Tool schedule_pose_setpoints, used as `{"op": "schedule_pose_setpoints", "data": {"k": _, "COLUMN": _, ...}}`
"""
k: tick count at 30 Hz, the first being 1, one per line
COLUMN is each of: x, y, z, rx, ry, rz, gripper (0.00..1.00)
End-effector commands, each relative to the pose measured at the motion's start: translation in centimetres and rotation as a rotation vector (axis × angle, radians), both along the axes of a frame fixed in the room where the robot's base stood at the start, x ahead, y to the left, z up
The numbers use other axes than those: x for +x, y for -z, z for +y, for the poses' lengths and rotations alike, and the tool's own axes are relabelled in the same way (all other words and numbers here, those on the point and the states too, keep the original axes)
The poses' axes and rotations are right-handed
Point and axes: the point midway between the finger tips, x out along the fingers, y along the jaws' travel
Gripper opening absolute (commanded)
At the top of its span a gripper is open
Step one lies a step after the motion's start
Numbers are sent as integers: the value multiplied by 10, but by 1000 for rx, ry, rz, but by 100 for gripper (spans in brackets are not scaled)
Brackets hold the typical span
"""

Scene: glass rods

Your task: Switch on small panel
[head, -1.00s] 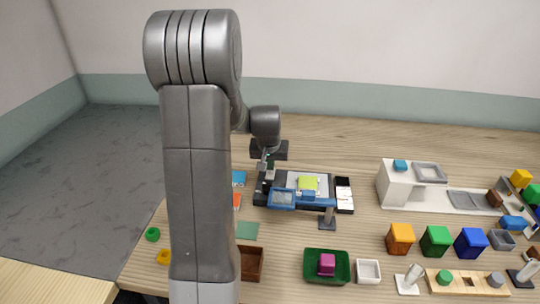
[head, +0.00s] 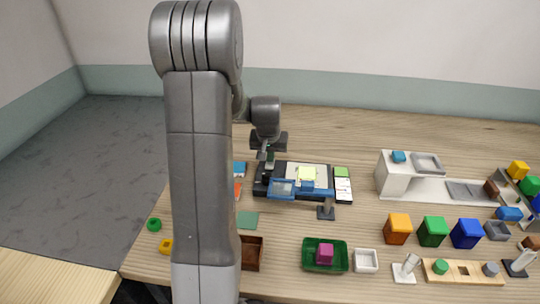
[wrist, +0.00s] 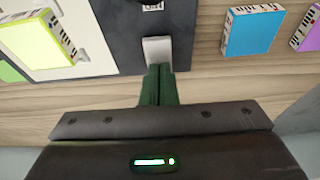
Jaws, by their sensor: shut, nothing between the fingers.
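The small panel (head: 322,174) is a pale plate on a dark base at the middle of the table, and it looks bright. A lime-yellow block (head: 306,174) lies on it. In the wrist view the panel (wrist: 92,48) is at upper left, with the block (wrist: 36,38) on it. A light grey switch (wrist: 157,50) sits at the edge of the black housing (wrist: 122,22). My gripper (wrist: 158,70) is shut and empty, its dark green fingertips right at the switch; whether they touch it I cannot tell. In the head view my gripper (head: 266,160) is at the panel's back left.
A blue-framed magnifier-like piece (head: 282,188) on a stand (head: 326,212) reaches over the panel's front. Blue (wrist: 252,32) and purple (wrist: 308,28) blocks lie beside the housing. The table behind is clear.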

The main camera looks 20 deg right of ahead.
Motion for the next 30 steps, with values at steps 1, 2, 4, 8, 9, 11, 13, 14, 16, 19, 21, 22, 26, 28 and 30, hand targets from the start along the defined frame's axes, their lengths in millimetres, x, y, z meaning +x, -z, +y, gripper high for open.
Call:
{"op": "schedule_pose_setpoints", "data": {"k": 1, "x": -6, "y": 2, "z": 4, "rx": 8, "ry": 1, "rz": 13, "gripper": 0}}
{"op": "schedule_pose_setpoints", "data": {"k": 2, "x": -7, "y": 2, "z": 4, "rx": 8, "ry": 1, "rz": 13, "gripper": 0}}
{"op": "schedule_pose_setpoints", "data": {"k": 4, "x": -10, "y": 2, "z": 6, "rx": 8, "ry": 1, "rz": 13, "gripper": 0}}
{"op": "schedule_pose_setpoints", "data": {"k": 8, "x": -13, "y": 2, "z": 8, "rx": 7, "ry": 1, "rz": 10, "gripper": 0}}
{"op": "schedule_pose_setpoints", "data": {"k": 9, "x": -13, "y": 2, "z": 8, "rx": 6, "ry": 1, "rz": 9, "gripper": 0}}
{"op": "schedule_pose_setpoints", "data": {"k": 11, "x": -13, "y": 1, "z": 8, "rx": 5, "ry": 1, "rz": 8, "gripper": 0}}
{"op": "schedule_pose_setpoints", "data": {"k": 13, "x": -13, "y": 1, "z": 8, "rx": 5, "ry": 1, "rz": 8, "gripper": 0}}
{"op": "schedule_pose_setpoints", "data": {"k": 14, "x": -13, "y": 1, "z": 8, "rx": 5, "ry": 1, "rz": 8, "gripper": 0}}
{"op": "schedule_pose_setpoints", "data": {"k": 16, "x": -13, "y": 1, "z": 8, "rx": 4, "ry": 1, "rz": 7, "gripper": 0}}
{"op": "schedule_pose_setpoints", "data": {"k": 19, "x": -13, "y": -2, "z": 8, "rx": 4, "ry": 1, "rz": 6, "gripper": 0}}
{"op": "schedule_pose_setpoints", "data": {"k": 21, "x": -14, "y": -7, "z": 9, "rx": 3, "ry": 1, "rz": 4, "gripper": 0}}
{"op": "schedule_pose_setpoints", "data": {"k": 22, "x": -14, "y": -10, "z": 9, "rx": 3, "ry": 1, "rz": 4, "gripper": 0}}
{"op": "schedule_pose_setpoints", "data": {"k": 26, "x": -19, "y": -30, "z": 12, "rx": 2, "ry": 1, "rz": 1, "gripper": 0}}
{"op": "schedule_pose_setpoints", "data": {"k": 28, "x": -23, "y": -45, "z": 14, "rx": 1, "ry": 0, "rz": 0, "gripper": 0}}
{"op": "schedule_pose_setpoints", "data": {"k": 30, "x": -27, "y": -60, "z": 17, "rx": 1, "ry": 0, "rz": 0, "gripper": 0}}
